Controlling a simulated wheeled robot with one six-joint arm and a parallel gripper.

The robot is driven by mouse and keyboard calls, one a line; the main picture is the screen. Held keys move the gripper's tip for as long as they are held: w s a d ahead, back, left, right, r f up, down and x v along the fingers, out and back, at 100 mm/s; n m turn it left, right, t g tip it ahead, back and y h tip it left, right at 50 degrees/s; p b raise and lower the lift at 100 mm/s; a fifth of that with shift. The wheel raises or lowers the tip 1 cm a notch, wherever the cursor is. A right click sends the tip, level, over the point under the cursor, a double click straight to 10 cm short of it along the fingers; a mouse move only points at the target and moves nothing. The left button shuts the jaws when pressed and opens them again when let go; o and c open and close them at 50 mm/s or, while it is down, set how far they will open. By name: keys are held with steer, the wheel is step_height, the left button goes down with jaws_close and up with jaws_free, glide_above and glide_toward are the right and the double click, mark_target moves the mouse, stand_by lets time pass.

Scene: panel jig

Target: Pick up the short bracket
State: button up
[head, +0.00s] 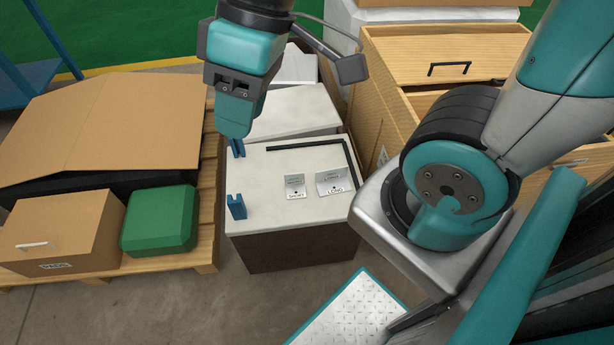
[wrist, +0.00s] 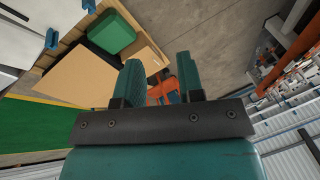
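The short bracket (head: 294,186) is a small light-metal angle piece with a label that seems to read SHORT. It sits on the white top of the jig table (head: 270,230). The similar long bracket (head: 331,184) sits just to its right. My gripper (head: 234,132) hangs over the table's far left part, up and left of the short bracket and apart from it. In the wrist view my gripper (wrist: 159,75) has its two teal fingers apart with nothing between them. Neither bracket can be made out in the wrist view.
Two blue posts, one near (head: 237,206) and one far (head: 238,148), stand along the table's left side. A black angled rail (head: 310,147) borders its back and right. A pallet with a green case (head: 160,220) and cardboard boxes is left. A wooden drawer cabinet (head: 440,45) stands behind right.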

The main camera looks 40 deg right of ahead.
steer(key=w+d+f+b, duration=0.3)
steer(key=w+f, duration=0.1)
steer(key=f, duration=0.2)
steer(key=w+d+f+b, duration=0.3)
steer(key=w+f+b, duration=0.1)
steer(key=w+f, duration=0.15)
steer(key=w+d+f+n+t+b, duration=0.1)
steer(key=w+d+f+n+b, duration=0.15)
steer(key=d+f+b, duration=0.65)
steer(key=w+d+f+n+t+b, duration=0.1)
steer(key=w+d+f+b, duration=0.25)
steer(key=d+f, duration=1.1)
steer(key=b, duration=0.2)
glide_toward(293, 184)
steer(key=shift+w+a+f+h, duration=0.25)
steer(key=shift+a+h, duration=0.05)
steer(key=shift+a, duration=0.25)
steer(key=x, duration=0.2)
steer(key=b+x, duration=0.1)
steer(key=x, duration=0.3)
steer(key=shift+w+a+b, duration=0.25)
steer(key=shift+a+b, duration=0.05)
jaws_close()
